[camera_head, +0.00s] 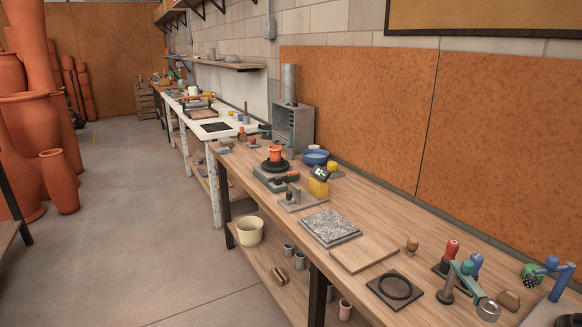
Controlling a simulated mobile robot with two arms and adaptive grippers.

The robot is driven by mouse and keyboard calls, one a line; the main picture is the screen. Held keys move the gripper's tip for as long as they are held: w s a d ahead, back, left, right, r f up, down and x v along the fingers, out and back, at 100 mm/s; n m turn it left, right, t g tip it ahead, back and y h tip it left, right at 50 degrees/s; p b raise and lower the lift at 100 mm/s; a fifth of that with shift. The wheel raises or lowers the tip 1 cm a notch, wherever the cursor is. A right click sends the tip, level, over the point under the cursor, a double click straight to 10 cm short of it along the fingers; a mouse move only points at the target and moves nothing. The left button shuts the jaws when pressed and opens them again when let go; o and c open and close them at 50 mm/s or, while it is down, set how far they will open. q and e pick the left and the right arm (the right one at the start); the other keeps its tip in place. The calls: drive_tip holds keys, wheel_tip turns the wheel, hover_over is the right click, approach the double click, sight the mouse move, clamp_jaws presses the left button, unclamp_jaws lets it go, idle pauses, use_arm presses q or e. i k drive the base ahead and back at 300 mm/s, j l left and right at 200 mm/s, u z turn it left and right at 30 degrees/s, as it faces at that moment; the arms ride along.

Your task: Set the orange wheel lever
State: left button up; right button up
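A small potter's wheel with a black round head (275,165) stands on the long wooden bench, with an orange pot (276,154) on it. An orange-red piece that looks like a lever (290,177) shows low at the front right of the wheel's grey-green base (268,180). It is small in the picture, and I cannot tell its exact setting. Neither of my grippers shows in the head view.
The wooden bench (380,212) runs along the right wall. Large terracotta pots (35,130) stand at left. The grey floor (130,220) between is clear.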

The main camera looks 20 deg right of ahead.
sight(289, 175)
drive_tip(key=i+l+z, duration=0.15)
drive_tip(key=i+z, duration=0.2)
drive_tip(key=i, duration=0.15)
drive_tip(key=i+z, duration=0.35)
drive_tip(key=i, duration=0.15)
